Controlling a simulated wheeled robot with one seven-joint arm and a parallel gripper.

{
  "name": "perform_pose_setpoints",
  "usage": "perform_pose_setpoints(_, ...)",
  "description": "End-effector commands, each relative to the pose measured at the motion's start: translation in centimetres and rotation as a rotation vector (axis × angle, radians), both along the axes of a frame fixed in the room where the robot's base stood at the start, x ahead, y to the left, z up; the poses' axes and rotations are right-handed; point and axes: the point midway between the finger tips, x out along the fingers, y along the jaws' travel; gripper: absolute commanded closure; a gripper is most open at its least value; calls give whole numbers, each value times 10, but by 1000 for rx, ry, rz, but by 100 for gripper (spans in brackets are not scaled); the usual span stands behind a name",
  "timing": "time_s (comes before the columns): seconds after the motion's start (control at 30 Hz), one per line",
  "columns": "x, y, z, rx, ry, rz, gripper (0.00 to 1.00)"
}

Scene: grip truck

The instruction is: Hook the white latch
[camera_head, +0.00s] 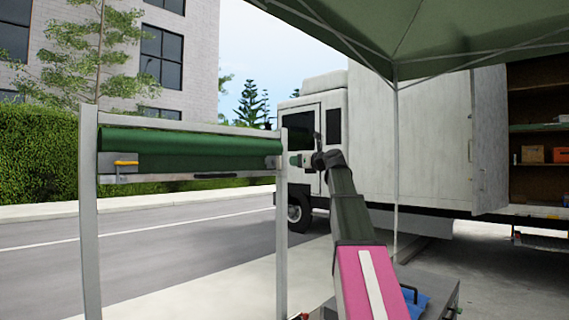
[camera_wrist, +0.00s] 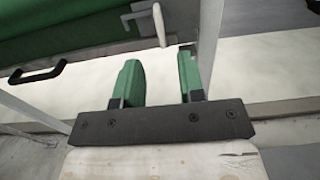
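The white latch (camera_wrist: 160,24) is a short pale lever on a grey metal bracket (camera_wrist: 140,18) at the end of the green case, top middle of the wrist view. My gripper (camera_wrist: 158,60) has two green fingers spread apart with nothing between them. The latch's lower end is just above the gap between the fingertips in that picture; I see no clear contact. The latch is too small to make out there.
A grey metal frame (camera_head: 89,215) carries the case. A yellow-orange handle (camera_head: 126,163) is at its left end. A black handle (camera_wrist: 38,74) shows in the wrist view. A thin canopy pole (camera_head: 396,170) is right of my arm.

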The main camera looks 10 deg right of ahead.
Motion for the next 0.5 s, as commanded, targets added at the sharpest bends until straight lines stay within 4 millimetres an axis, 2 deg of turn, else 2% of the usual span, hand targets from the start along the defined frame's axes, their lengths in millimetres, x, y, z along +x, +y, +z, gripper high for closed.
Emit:
perform_pose_setpoints(0.3,47,33,1,-3,0,3,64)
perform_pose_setpoints(0.5,69,50,0,-3,1,2,64)
